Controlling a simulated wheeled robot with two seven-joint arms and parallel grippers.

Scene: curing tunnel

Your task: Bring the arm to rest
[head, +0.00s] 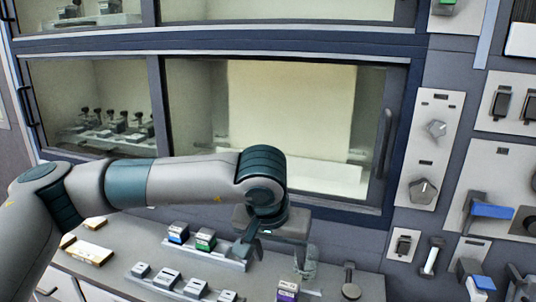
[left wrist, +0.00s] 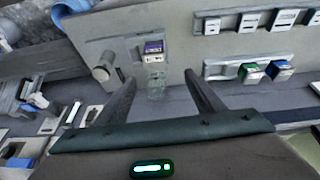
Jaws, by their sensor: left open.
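My left arm comes in from the left over the bench, with its wrist bent down at the middle of the head view. My left gripper (head: 277,252) hangs low over the front of the bench, open and empty. In the left wrist view the two fingers of my left gripper (left wrist: 160,80) are spread apart. A clear, glass-like piece (left wrist: 156,86) shows between them in that view; whether it lies between the fingers in depth, I cannot tell. My right gripper is in neither view.
A purple-labelled block (head: 287,291) stands near the clear piece. A rack with blue and green blocks (head: 205,240) is left of the gripper, a row of grey blocks (head: 168,278) in front. Behind is a glazed cabinet door with a handle (head: 384,143); a control panel (head: 430,150) is at right.

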